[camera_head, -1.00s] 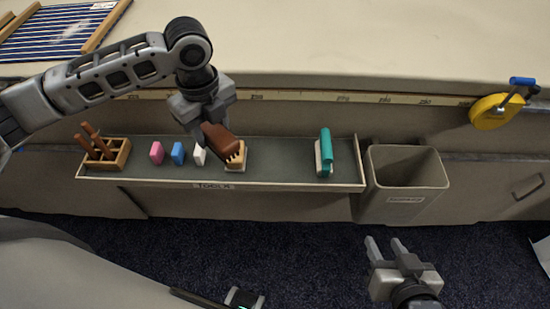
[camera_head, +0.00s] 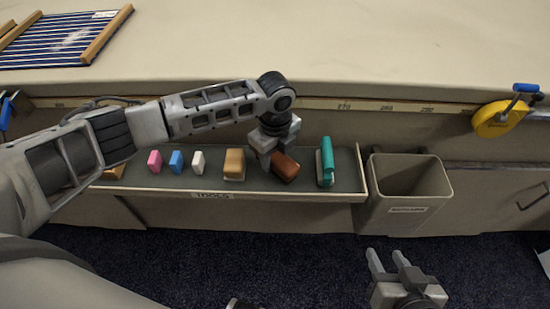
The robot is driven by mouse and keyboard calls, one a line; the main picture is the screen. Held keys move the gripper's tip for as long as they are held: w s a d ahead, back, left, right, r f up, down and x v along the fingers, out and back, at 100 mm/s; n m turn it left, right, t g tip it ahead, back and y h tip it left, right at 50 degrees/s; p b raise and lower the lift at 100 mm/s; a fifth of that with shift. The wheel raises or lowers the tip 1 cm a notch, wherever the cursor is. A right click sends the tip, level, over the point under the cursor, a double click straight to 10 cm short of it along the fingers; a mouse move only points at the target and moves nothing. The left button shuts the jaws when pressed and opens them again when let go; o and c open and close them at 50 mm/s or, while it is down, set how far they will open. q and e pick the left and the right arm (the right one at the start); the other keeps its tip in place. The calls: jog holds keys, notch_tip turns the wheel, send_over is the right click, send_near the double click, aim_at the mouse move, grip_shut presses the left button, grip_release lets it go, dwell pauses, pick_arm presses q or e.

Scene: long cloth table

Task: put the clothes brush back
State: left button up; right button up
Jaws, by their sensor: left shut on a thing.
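The clothes brush, with a reddish-brown back (camera_head: 286,167), is in my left gripper (camera_head: 268,161), which is shut on it. It is over or on the tool tray (camera_head: 335,190), between a tan block-like brush and a teal tool; I cannot tell whether it touches the tray floor. My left wrist hides its left end. My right gripper (camera_head: 390,262) is open and empty, low in front of the tray and bin.
The tray also holds pink (camera_head: 154,161), blue (camera_head: 176,162) and white (camera_head: 198,162) blocks, the tan brush (camera_head: 234,164) and the teal tool (camera_head: 326,162). A grey bin (camera_head: 408,190) stands right of the tray. A yellow tape tool (camera_head: 492,118) hangs at the table edge.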

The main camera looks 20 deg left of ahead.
aim_at(275, 155)
pick_arm(q)
jog(key=shift+f, duration=0.5)
jog(key=shift+f, duration=0.15)
jog(key=o, duration=0.9)
jog(key=shift+o, duration=0.2)
notch_tip(275, 155, up, 12)
jog(key=p, duration=0.1)
